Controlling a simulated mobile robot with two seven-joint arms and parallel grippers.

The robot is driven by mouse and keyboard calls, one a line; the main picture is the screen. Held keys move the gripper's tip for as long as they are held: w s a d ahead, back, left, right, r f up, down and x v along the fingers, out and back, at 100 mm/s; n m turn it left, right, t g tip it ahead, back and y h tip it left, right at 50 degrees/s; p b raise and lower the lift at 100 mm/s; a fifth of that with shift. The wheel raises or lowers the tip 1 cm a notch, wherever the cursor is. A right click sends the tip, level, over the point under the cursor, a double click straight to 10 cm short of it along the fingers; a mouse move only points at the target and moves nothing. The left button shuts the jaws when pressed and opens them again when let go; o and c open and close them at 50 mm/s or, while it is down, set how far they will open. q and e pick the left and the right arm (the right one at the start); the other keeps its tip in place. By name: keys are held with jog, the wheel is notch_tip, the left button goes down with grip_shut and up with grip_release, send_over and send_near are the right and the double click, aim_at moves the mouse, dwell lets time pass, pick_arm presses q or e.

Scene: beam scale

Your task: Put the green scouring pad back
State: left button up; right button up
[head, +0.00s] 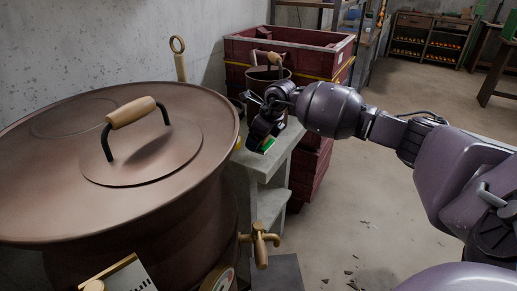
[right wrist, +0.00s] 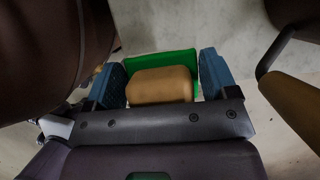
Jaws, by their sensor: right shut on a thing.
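My right gripper (head: 262,132) is over the grey bench (head: 258,160) beside the big copper vessel. It is shut on the green scouring pad (head: 268,144), whose green edge shows just below the fingers. In the right wrist view the gripper (right wrist: 162,82) has one blue finger on each side of the pad (right wrist: 150,62). A rounded tan block lies against the pad's green face, between the fingers. I cannot tell whether the pad touches the bench. My left gripper is not in view.
A bucket (head: 268,78) with a wooden handle stands behind my gripper, near red crates (head: 310,45). The floor at right is mostly clear.

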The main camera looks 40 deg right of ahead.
aim_at(259, 148)
notch_tip(259, 148, down, 4)
jog(key=shift+r, duration=0.2)
jog(key=shift+f, duration=0.3)
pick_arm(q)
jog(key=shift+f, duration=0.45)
pick_arm(e)
jog(key=shift+r, duration=0.1)
pick_arm(q)
jog(key=shift+b, duration=0.3)
pick_arm(e)
jog(key=shift+f, duration=0.2)
jog(key=o, duration=0.8)
jog(key=shift+r, duration=0.2)
